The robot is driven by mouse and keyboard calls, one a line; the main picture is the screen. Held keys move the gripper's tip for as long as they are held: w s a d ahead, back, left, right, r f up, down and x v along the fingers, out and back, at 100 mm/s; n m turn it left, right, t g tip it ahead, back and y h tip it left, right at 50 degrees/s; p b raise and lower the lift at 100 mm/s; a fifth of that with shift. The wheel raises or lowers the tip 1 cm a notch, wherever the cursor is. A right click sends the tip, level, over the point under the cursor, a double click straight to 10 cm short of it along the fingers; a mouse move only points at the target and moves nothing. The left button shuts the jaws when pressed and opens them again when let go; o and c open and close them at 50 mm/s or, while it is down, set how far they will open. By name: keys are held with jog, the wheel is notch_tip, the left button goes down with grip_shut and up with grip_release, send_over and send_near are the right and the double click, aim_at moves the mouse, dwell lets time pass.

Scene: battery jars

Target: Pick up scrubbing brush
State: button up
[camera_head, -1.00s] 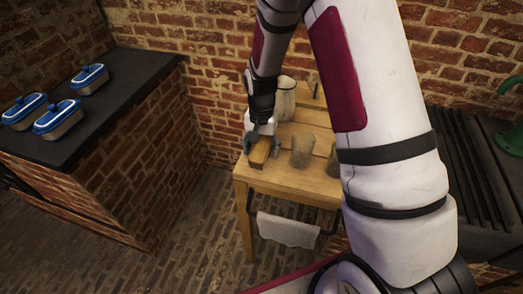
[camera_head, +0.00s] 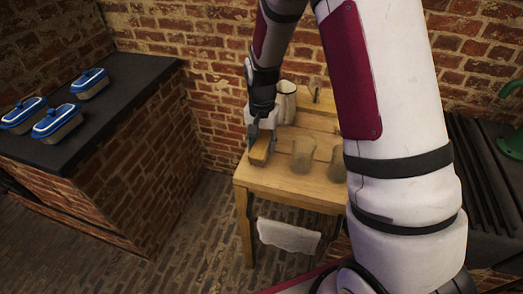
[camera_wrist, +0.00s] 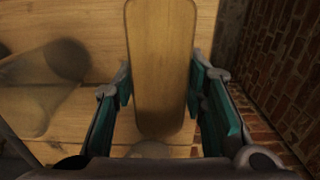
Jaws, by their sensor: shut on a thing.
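The scrubbing brush (camera_head: 260,151) shows as a wooden block at the left side of the small wooden table (camera_head: 290,187). In the wrist view its long, rounded wooden back (camera_wrist: 160,70) lies between the two green-padded fingers. My gripper (camera_wrist: 160,100) is shut on the brush, with one finger on each side. In the head view my gripper (camera_head: 257,135) is above the table's left edge. I cannot tell whether the brush touches the tabletop. Its bristles are hidden.
Glass jars (camera_head: 303,156) stand just right of the brush, and a pale pitcher (camera_head: 286,101) stands behind. A towel (camera_head: 289,236) hangs at the table's front. Blue-lidded containers (camera_head: 57,122) sit on the dark counter (camera_head: 117,112) at left. A brick wall is close behind.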

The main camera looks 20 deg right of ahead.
jog(key=s+r, duration=0.1)
jog(key=s, duration=1.5)
jog(key=shift+r, duration=0.2)
